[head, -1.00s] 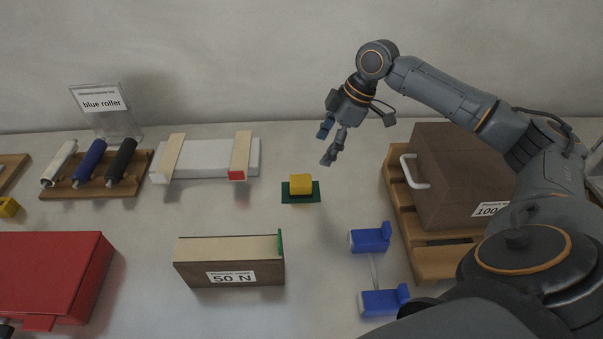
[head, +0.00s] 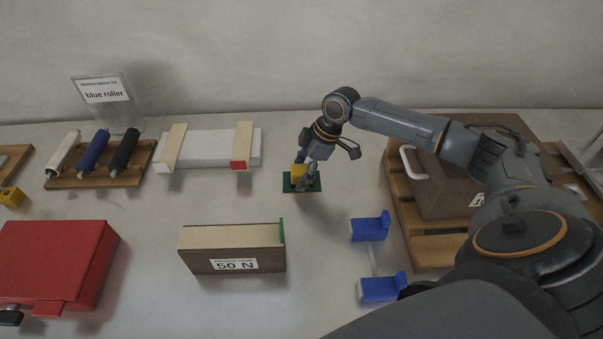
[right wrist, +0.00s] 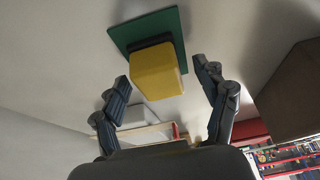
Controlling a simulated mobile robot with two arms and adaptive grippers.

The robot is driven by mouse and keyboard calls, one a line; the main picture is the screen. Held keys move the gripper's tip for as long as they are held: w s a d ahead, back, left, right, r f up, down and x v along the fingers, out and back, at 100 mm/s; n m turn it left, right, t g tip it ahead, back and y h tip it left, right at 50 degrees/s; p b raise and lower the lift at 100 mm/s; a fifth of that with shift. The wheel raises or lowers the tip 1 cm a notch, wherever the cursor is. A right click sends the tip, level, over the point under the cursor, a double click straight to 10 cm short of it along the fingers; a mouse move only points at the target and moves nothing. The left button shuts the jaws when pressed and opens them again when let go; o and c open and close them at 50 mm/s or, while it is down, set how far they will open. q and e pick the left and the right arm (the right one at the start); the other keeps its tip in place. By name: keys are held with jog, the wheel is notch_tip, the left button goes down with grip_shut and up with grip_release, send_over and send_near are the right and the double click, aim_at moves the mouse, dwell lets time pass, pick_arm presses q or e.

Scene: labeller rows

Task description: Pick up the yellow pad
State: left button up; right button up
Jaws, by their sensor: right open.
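The yellow pad (head: 298,170) is a small block with a dark base, on a green square plate (head: 288,187) on the table. My right gripper (head: 306,172) is right at it in the head view and partly covers it. In the right wrist view the yellow pad (right wrist: 158,75) lies between and just beyond the two spread fingers of my right gripper (right wrist: 162,76). A gap shows on both sides, and nothing is held. The green plate also shows there (right wrist: 172,22). My left gripper is not in view.
A white block with wooden strips (head: 208,150) and a roller rack (head: 95,177) stand to the left. A 50 N box (head: 210,262) and blue brackets (head: 368,229) are nearer. A brown weight (head: 450,190) on a wooden pallet (head: 430,252) is right. A red case (head: 55,260) is front left.

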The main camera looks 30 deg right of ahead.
jog(key=c, duration=1.3)
jog(key=shift+r, duration=0.7)
jog(key=s+a+r, duration=0.2)
jog(key=s+r, duration=0.2)
jog(key=s+a+r+b, duration=0.1)
jog(key=s+r, duration=0.2)
jog(key=s, duration=0.1)
jog(key=s+a+r, duration=0.2)
jog(key=s+r, duration=0.2)
jog(key=s, duration=0.1)
jog(key=shift+a+r+b, duration=0.3)
jog(key=shift+b, duration=0.1)
jog(key=shift+w, duration=0.1)
